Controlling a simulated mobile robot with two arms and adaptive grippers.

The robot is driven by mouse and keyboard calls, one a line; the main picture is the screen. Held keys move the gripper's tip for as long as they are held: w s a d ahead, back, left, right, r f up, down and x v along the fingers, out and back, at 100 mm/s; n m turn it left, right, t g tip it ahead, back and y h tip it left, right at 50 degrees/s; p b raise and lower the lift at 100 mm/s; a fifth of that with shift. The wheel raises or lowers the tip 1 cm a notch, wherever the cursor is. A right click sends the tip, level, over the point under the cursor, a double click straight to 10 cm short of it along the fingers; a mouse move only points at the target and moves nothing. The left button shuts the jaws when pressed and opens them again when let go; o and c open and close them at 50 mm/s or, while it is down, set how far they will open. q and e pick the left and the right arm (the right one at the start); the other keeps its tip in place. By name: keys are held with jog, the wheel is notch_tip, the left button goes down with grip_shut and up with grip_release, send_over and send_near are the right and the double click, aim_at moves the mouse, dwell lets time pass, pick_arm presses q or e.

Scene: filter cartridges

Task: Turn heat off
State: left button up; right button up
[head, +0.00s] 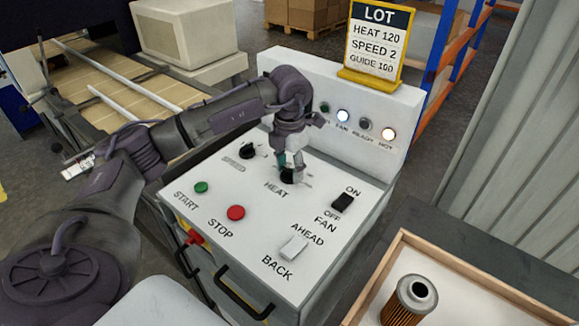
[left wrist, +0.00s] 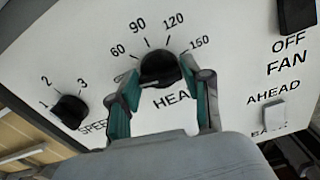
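The black HEAT knob (left wrist: 160,68) sits on the white sloped panel in the left wrist view, with marks 60, 90, 120 and 150 around its upper side. In the head view the knob (head: 287,175) is partly hidden by my left gripper (head: 290,168). That gripper points down at the panel. In the left wrist view its two fingers (left wrist: 167,80) stand on either side of the knob, with their pads against its sides. The knob's exact setting is hard to read. My right gripper is not in view.
The panel also has a SPEED knob (head: 247,151), green START (head: 201,187) and red STOP (head: 236,213) buttons, a FAN switch (head: 343,202) and an AHEAD/BACK switch (head: 294,247). The HOT lamp (head: 388,134) glows. A tray (head: 486,285) with a filter cartridge (head: 408,302) stands at right.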

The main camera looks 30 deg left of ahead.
aim_at(290, 169)
pick_arm(q)
jog(key=o, duration=0.4)
jog(key=shift+c, duration=0.2)
notch_tip(290, 169, up, 12)
dwell(0.6)
